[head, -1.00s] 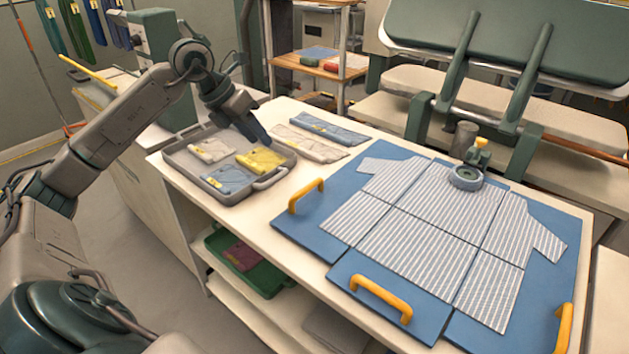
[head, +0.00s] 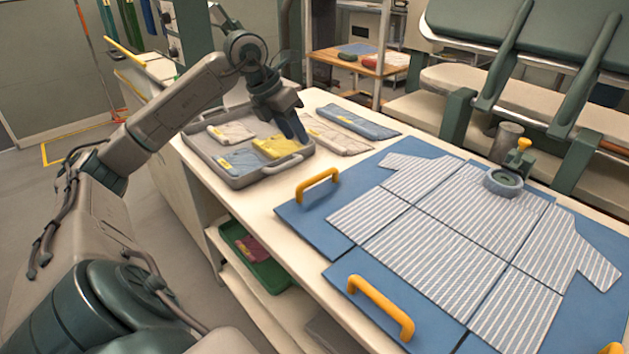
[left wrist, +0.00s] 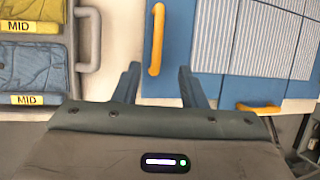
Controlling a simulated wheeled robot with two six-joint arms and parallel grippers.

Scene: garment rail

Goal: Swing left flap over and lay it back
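A blue folding board lies flat on the table with a grey-and-white striped shirt (head: 455,240) spread across its panels. The left flap (head: 300,217) lies flat, with a yellow handle (head: 317,187) on its outer edge and a sleeve and part of the shirt on it. My left gripper (head: 294,133) is above the right end of the grey tray, left of and behind that handle, touching neither. In the left wrist view, my left gripper (left wrist: 158,72) has its fingers apart and nothing between them; the flap's handle (left wrist: 156,40) appears just ahead. My right gripper is out of view.
The grey tray (head: 213,175) holds several folded garments. Two folded garments, one striped (head: 335,135) and one blue (head: 357,122), lie behind the board. A round blue-grey weight (head: 503,181) rests on the shirt's collar end. A middle-panel handle (head: 380,305) stands at the front.

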